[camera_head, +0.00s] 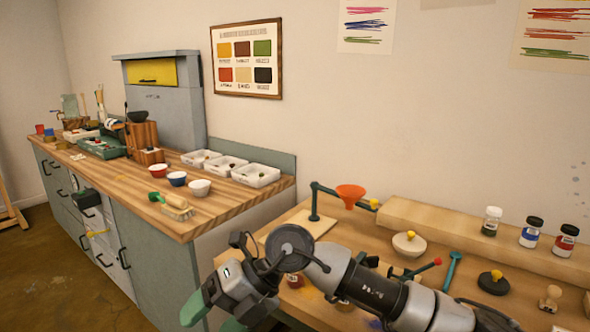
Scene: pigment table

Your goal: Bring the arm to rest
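My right arm (375,290) reaches in from the lower right, across the near part of the right-hand table. My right gripper (214,316) is at the bottom of the view, in front of the gap between the two work surfaces. Its two green fingertips stand apart and I see nothing between them; the lower one is partly cut off by the frame edge. My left arm and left gripper are not in view.
The right table (460,271) holds an orange funnel (350,192) on a stand, a bowl (409,244), and several jars on a raised shelf (450,228). The left counter (130,185) carries white trays, small bowls and a brush (178,208). Open floor (60,270) lies left.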

